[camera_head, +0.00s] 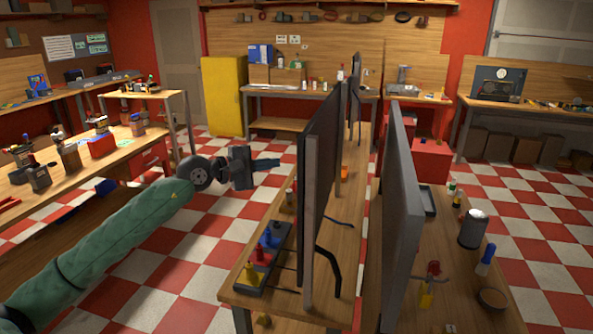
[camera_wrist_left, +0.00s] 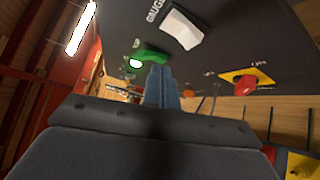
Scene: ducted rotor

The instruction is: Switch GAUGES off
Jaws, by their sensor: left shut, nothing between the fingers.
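In the left wrist view a dark panel (camera_wrist_left: 215,55) fills the upper right. It carries a white rocker switch (camera_wrist_left: 182,28) beside a partly cut-off label that reads "GAUG". I cannot tell for sure which way the rocker is set. My left gripper (camera_wrist_left: 160,78) is shut and empty. Its fingertips are below the white switch in the picture, apart from it, and near a green switch (camera_wrist_left: 148,55). In the head view my left gripper (camera_head: 268,163) is left of the upright dark panel (camera_head: 318,150), whose face is seen nearly edge-on. My right gripper is not in view.
The wrist view also shows a red knob on a yellow plate (camera_wrist_left: 245,83). In the head view, coloured controls (camera_head: 263,255) stand on the bench below the panel. A second upright panel (camera_head: 402,190) is to the right. Checkered floor (camera_head: 215,225) lies open under my left arm.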

